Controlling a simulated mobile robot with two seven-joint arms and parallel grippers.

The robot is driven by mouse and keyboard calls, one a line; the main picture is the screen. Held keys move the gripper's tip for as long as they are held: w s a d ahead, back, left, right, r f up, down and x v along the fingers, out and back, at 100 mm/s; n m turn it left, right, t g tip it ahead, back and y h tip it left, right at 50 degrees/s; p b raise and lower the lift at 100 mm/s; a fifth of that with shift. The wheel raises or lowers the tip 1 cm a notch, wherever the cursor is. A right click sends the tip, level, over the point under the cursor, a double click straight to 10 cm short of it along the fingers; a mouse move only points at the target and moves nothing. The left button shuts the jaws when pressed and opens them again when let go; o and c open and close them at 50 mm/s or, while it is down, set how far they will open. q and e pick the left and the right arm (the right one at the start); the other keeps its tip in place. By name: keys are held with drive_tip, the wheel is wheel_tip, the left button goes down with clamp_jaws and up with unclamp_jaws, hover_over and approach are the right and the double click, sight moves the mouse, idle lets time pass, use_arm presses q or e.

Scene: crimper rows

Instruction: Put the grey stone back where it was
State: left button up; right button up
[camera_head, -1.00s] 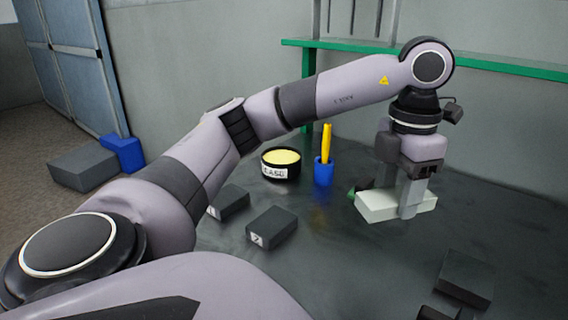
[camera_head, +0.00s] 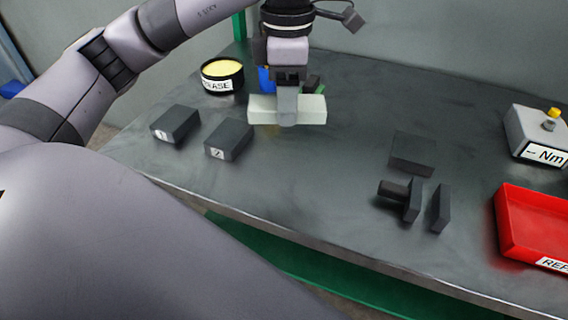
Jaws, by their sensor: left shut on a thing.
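My left gripper (camera_head: 288,118) comes in from the top of the picture and points down. It is shut on a pale grey, nearly white oblong stone (camera_head: 312,109), gripped near its middle, with its long side across the picture. The stone seems to be above the bench, but its exact height is hard to tell. It stands in front of a blue cup (camera_head: 265,80), which is mostly hidden by the gripper. A small green thing (camera_head: 313,84) shows behind the stone, to the right of the gripper. My right gripper is not in view.
Dark blocks numbered 1 (camera_head: 175,124) and 2 (camera_head: 229,139) lie to the left. A round yellow-filled tin (camera_head: 222,72) stands behind them. Dark pieces (camera_head: 412,198) lie right of centre, near a dark square (camera_head: 411,153). A red tray (camera_head: 508,237) and grey Nm box (camera_head: 530,130) are at right.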

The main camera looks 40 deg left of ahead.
sight(286, 175)
use_arm(q)
wheel_tip(286, 175, down, 15)
drive_tip(key=shift+r, duration=0.2)
idle(0.3)
drive_tip(key=shift+f, duration=0.2)
drive_tip(key=o, duration=1)
drive_tip(key=shift+r, duration=0.1)
